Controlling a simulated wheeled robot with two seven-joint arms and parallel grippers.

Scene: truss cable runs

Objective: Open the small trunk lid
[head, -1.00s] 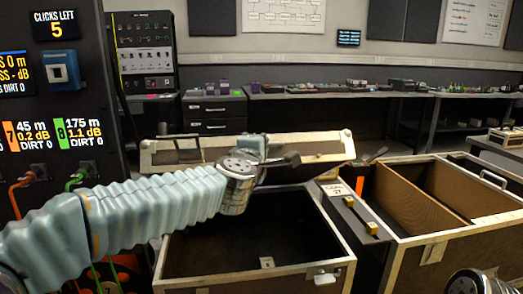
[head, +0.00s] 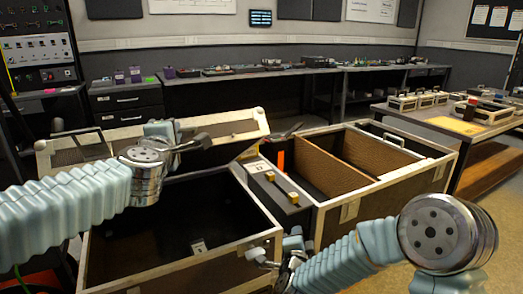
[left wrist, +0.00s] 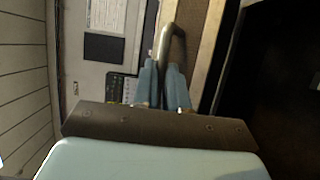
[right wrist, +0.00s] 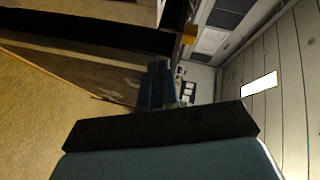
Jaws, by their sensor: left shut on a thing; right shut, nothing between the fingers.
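The small trunk (head: 235,250) stands open in front of me, with a dark interior. Its lid (head: 232,127) is raised and leans at the back. My left gripper (head: 158,129) is at the lid's edge, and its light blue fingers are shut on a metal handle (left wrist: 176,38), clearest in the left wrist view. My right gripper (head: 292,242) is low beside the trunk's front right corner, near a pale latch (head: 256,255). Its fingers also show in the right wrist view (right wrist: 157,75), closed together and empty.
A larger open trunk (head: 350,210) with a brown divider (head: 340,160) stands close on the right. A dark strip with yellow pieces (head: 272,184) lies between the trunks. A table with small cases (head: 440,135) is at the right. Benches line the back wall.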

